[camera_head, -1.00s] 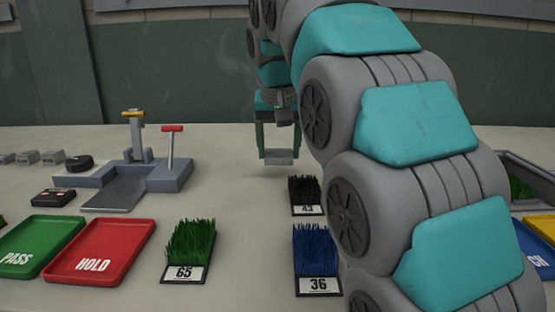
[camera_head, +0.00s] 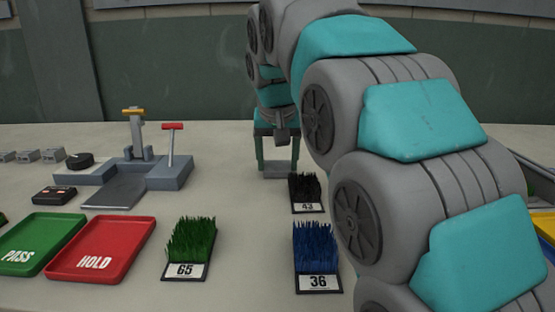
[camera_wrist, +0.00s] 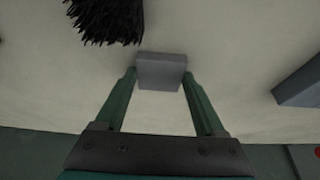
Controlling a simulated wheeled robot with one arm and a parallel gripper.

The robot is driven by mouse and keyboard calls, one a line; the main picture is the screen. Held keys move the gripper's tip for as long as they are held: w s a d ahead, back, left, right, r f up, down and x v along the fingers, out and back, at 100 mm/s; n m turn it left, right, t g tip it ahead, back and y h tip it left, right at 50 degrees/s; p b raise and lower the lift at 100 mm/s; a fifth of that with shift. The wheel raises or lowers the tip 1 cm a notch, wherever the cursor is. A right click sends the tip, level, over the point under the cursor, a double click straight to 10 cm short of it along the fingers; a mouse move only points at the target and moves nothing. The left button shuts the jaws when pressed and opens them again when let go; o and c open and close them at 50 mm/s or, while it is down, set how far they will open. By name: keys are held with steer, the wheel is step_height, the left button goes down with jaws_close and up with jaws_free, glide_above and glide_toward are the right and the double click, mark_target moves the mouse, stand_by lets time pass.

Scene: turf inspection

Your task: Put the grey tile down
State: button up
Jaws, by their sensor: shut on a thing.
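The grey tile (camera_head: 276,171) is a small flat-faced block between the fingertips of my gripper (camera_head: 277,166), behind the black turf sample marked 43. In the wrist view the grey tile (camera_wrist: 161,72) sits between the two green fingers of my gripper (camera_wrist: 161,80), which are shut on its sides. The tile is low, at or just above the pale table; I cannot tell whether its underside touches.
The black turf sample (camera_head: 305,189) stands just in front of the tile, with the blue sample (camera_head: 315,250) and green sample (camera_head: 191,245) nearer. A grey lever fixture (camera_head: 140,175) and red HOLD tray (camera_head: 100,248) stand left. The table behind the tile looks clear.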

steer(key=o, duration=1.4)
steer(key=shift+f, duration=0.1)
